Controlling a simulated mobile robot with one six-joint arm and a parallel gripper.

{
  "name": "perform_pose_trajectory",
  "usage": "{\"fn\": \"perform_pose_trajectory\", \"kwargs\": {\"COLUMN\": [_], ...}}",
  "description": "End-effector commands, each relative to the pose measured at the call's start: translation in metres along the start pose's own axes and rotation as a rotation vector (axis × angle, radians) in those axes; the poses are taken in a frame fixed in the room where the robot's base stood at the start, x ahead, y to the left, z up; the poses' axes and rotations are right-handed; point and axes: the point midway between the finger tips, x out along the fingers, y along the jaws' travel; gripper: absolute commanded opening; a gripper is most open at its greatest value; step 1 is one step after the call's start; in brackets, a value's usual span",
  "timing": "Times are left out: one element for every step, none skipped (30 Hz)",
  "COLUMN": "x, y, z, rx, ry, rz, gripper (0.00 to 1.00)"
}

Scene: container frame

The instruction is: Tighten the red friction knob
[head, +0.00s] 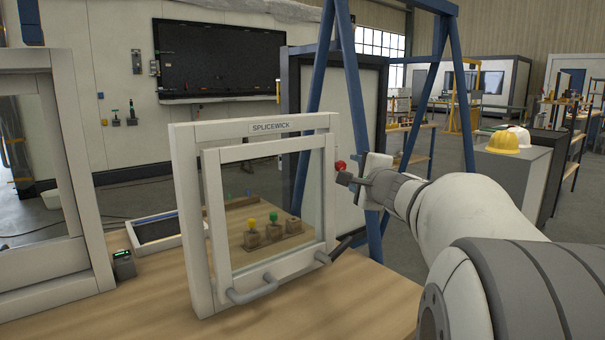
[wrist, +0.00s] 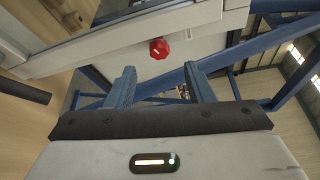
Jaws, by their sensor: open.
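The red friction knob (wrist: 159,48) sits on the white window frame in the wrist view, just beyond my gripper's fingertips and between their lines. In the head view the knob (head: 340,165) is a small red spot at the right side of the white frame (head: 187,215) labelled SPLICEWICK. My gripper (wrist: 160,75) is open, with two blue fingers apart and nothing between them. In the head view my gripper (head: 347,178) is close to the knob, partly hidden by my arm.
The frame stands on a wooden table (head: 330,295) and has a grey handle (head: 250,291) at its bottom. Blocks with yellow and green knobs (head: 262,232) show through its glass. Blue trestle legs (head: 360,130) stand behind. A dark tray (head: 155,228) lies left.

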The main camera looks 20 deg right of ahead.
Motion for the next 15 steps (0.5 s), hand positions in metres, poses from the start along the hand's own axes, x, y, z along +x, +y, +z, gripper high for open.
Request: {"fn": "perform_pose_trajectory", "kwargs": {"x": [0.009, 0.014, 0.021, 0.026, 0.031, 0.037, 0.042, 0.046, 0.05, 0.054, 0.056, 0.059, 0.061, 0.062, 0.064], "y": [0.001, 0.002, 0.001, 0.001, 0.001, 0.001, 0.001, 0.001, 0.001, 0.001, 0.001, 0.0, 0.0, 0.0, 0.001], "z": [0.001, 0.001, 0.001, 0.001, 0.001, 0.001, 0.001, 0.001, 0.001, 0.001, 0.001, 0.001, 0.001, 0.001, 0.001], "rx": [0.0, 0.0, 0.0, 0.0, -0.001, -0.001, -0.001, -0.001, -0.002, -0.002, -0.002, -0.002, -0.003, -0.003, -0.002], "ry": [-0.002, -0.003, -0.003, -0.003, -0.003, -0.003, -0.003, -0.003, -0.003, -0.003, -0.003, -0.003, -0.003, -0.002, -0.002], "rz": [0.002, 0.003, 0.003, 0.003, 0.003, 0.003, 0.004, 0.003, 0.002, 0.003, 0.003, 0.002, 0.002, 0.002, 0.002], "gripper": [0.48, 0.48, 0.48, 0.48, 0.48, 0.48, 0.48, 0.48, 0.48, 0.48, 0.48, 0.48, 0.48, 0.48, 0.48]}}
